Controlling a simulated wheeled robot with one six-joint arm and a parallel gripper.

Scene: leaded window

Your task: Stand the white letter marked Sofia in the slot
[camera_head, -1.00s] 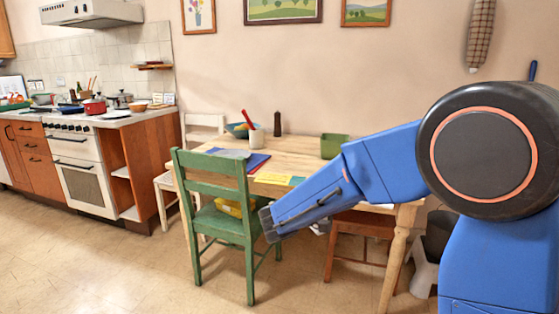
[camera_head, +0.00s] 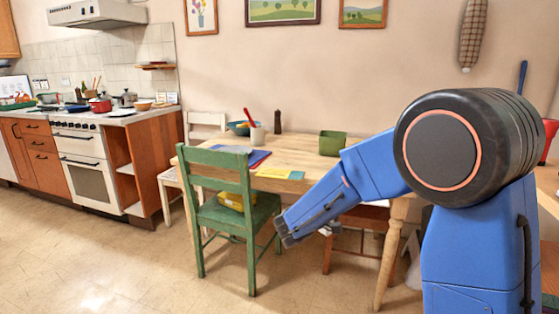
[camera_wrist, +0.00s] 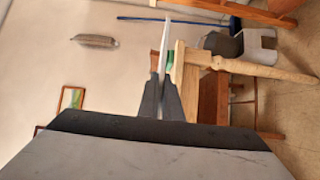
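My gripper (camera_wrist: 161,100) shows in the wrist view with its two dark fingers close together. They are shut on a thin white letter (camera_wrist: 163,47), seen almost edge-on and sticking out past the fingertips. Its face is turned away, so no name can be read. Beyond it are the edge of the wooden table (camera_wrist: 179,70) and a bit of the green container. The letter is in the air, apart from the table. In the head view my arm hides the fingers. I cannot make out a slot in either view.
Floor (camera_head: 120,260) at front left is clear.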

